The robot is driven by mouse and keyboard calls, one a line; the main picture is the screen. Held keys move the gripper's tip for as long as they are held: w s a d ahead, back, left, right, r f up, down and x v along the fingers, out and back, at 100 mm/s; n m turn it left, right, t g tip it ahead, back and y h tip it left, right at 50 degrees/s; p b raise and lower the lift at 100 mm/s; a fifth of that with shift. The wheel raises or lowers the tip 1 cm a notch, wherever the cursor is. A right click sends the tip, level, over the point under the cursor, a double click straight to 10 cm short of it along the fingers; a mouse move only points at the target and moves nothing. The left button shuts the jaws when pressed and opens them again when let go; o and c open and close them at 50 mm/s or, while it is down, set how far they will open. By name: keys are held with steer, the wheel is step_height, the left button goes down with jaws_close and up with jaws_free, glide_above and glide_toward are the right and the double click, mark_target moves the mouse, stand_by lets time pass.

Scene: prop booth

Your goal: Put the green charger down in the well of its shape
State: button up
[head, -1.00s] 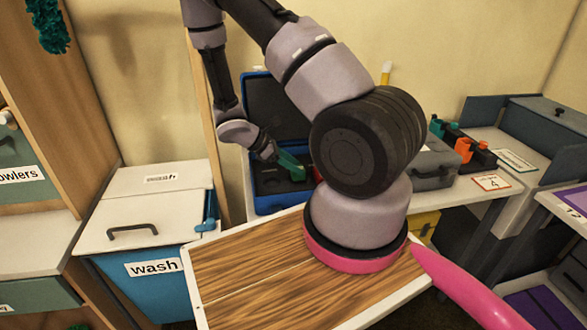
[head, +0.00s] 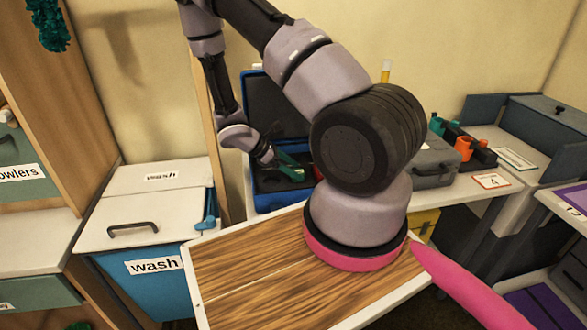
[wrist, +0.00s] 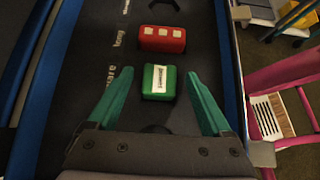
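The green charger (wrist: 158,82), a small block with a white label, sits on the dark foam insert (wrist: 112,45) of the blue case (head: 262,203). In the wrist view it lies between the green fingers of my gripper (wrist: 160,74), with a gap on each side. My gripper (head: 288,168) is open, low over the case in the head view. Printed words, among them "long" and "square", run along the foam left of the charger. The charger covers the foam under it, so I cannot tell how deep it sits.
A red block (wrist: 162,39) with pale squares sits in the foam just beyond the charger. A round dark hollow shows past it. The case lid (head: 277,105) stands open behind. A grey case (head: 432,165) stands to the right, and a "wash" bin (head: 150,265) to the left.

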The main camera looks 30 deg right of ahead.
steer(key=v, duration=1.3)
steer(key=s+r+m+t+y, duration=0.3)
steer(key=s+r+m, duration=0.2)
steer(key=r, duration=0.7)
steer(key=s+a+r+m+t+y, duration=0.1)
steer(key=s+r+m+t+y, duration=0.2)
steer(key=r+m, duration=0.4)
steer(key=s+a+r+m+t+y, duration=0.1)
steer(key=s+r+m+t+y, duration=0.2)
steer(key=r, duration=1.4)
steer(key=s+m+y, duration=0.2)
steer(key=s+m, duration=0.2)
steer(key=shift+t, duration=0.4)
steer(key=shift+r, duration=0.1)
